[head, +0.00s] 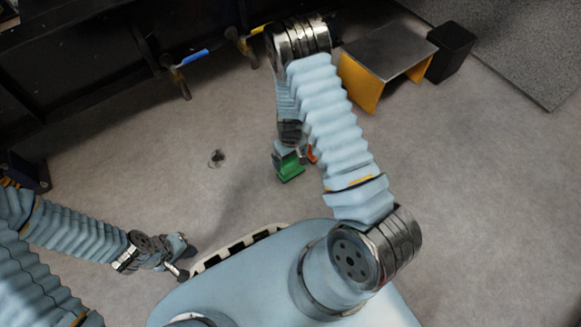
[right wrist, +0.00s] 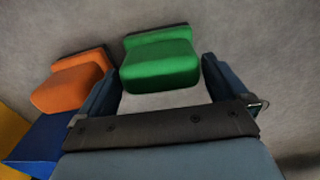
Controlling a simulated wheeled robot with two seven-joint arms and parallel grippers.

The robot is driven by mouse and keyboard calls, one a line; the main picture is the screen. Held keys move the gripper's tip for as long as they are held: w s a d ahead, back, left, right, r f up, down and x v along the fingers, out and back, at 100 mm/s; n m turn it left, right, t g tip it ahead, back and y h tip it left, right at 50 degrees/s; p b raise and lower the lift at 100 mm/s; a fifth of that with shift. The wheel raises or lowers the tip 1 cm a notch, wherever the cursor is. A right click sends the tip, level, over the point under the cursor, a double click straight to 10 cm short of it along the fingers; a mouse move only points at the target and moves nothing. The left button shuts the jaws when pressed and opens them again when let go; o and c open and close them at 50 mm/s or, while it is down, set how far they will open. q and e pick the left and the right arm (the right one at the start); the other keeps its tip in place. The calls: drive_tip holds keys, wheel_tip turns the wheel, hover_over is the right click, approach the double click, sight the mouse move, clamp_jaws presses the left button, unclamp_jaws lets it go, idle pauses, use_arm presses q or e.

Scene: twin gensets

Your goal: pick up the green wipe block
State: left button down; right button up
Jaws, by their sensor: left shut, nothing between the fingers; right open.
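The green wipe block (head: 290,168) is on the grey floor in the head view, below my right forearm's end. In the right wrist view the green block (right wrist: 160,65) lies ahead of the jaw, between the two finger lines. My right gripper (right wrist: 160,78) is open, with one finger on each side of the block's near part; I cannot tell whether they touch it. In the head view my right gripper is mostly hidden by my arm. My left gripper (head: 186,262) is shut and empty, low at the left near my base, far from the block.
An orange block (right wrist: 72,84) sits just left of the green one, close to my left-hand finger. Blue (right wrist: 42,142) and yellow pieces lie further left. A yellow-sided stand (head: 388,52) and dark bin (head: 450,52) stand at upper right. Blue-handled (head: 194,58) and yellow-handled valves edge the dark frame.

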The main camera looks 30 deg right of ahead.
wheel_tip(320, 180, down, 3)
drive_tip(key=shift+r, duration=0.15)
drive_tip(key=c, duration=0.8)
drive_tip(key=shift+r, duration=0.55)
drive_tip(key=shift+c, duration=0.2)
wheel_tip(320, 180, up, 3)
drive_tip(key=shift+f+p, duration=0.2)
drive_tip(key=shift+p, duration=0.25)
drive_tip(key=s+a+r+p, duration=0.3)
drive_tip(key=s+a+r, duration=0.6)
drive_tip(key=a, duration=0.1)
drive_tip(key=shift+a+r, duration=0.2)
drive_tip(key=shift+a, duration=0.1)
drive_tip(key=shift+s, duration=0.1)
